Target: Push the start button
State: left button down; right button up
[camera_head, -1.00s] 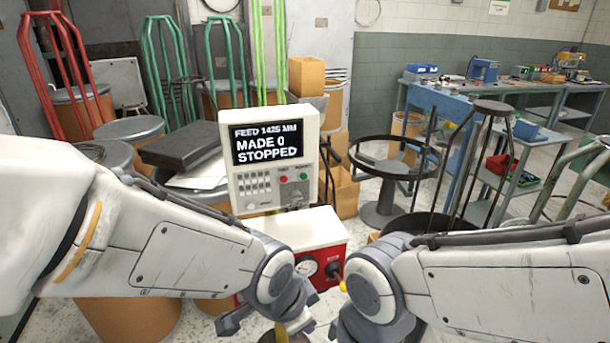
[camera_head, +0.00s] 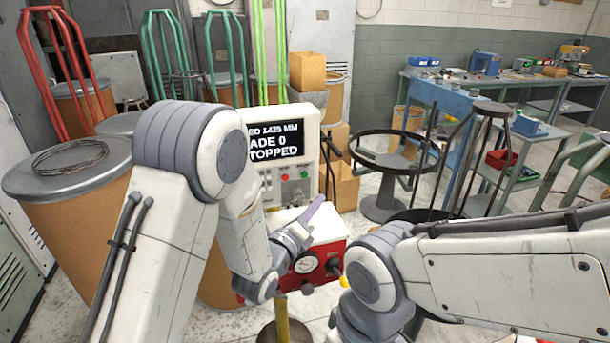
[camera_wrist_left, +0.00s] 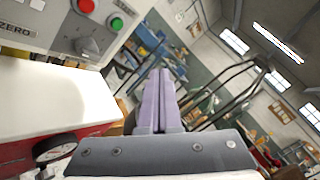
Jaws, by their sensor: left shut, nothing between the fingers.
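The white control box (camera_head: 310,130) of the coiler has a dark screen (camera_head: 277,140), partly covered by my left arm; it reads "STOPPED" in part. Below the screen are a red button (camera_head: 284,178) and the green start button (camera_head: 304,175). In the left wrist view the green button (camera_wrist_left: 117,24) and the red button (camera_wrist_left: 86,5) are at the upper left, above a grey knob (camera_wrist_left: 90,46). My left gripper (camera_head: 318,208) is shut and empty, below and slightly right of the buttons, apart from them. Its purple fingers (camera_wrist_left: 160,80) point past the panel's right side. My right gripper is out of sight below the picture.
A red and white machine body with a gauge (camera_head: 305,263) is below the control box. A dark round wire stand (camera_head: 385,205) is to the right. Brown drums (camera_head: 75,215) stand at the left, workbenches (camera_head: 480,85) at the back right.

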pick_arm(q)
jog(key=p, duration=0.1)
send_near(305, 175)
jog(key=shift+w+d+r, duration=0.15)
jog(key=shift+w+d, duration=0.95)
jog(key=shift+d, duration=0.1)
jog(key=shift+w+d+r, duration=0.2)
jog(key=shift+w+d, duration=0.9)
jog(key=shift+d, duration=0.1)
jog(key=shift+w+a+b, duration=0.1)
jog(key=shift+w+b, duration=0.15)
jog(key=shift+b, duration=0.05)
jog(key=shift+w, duration=0.15)
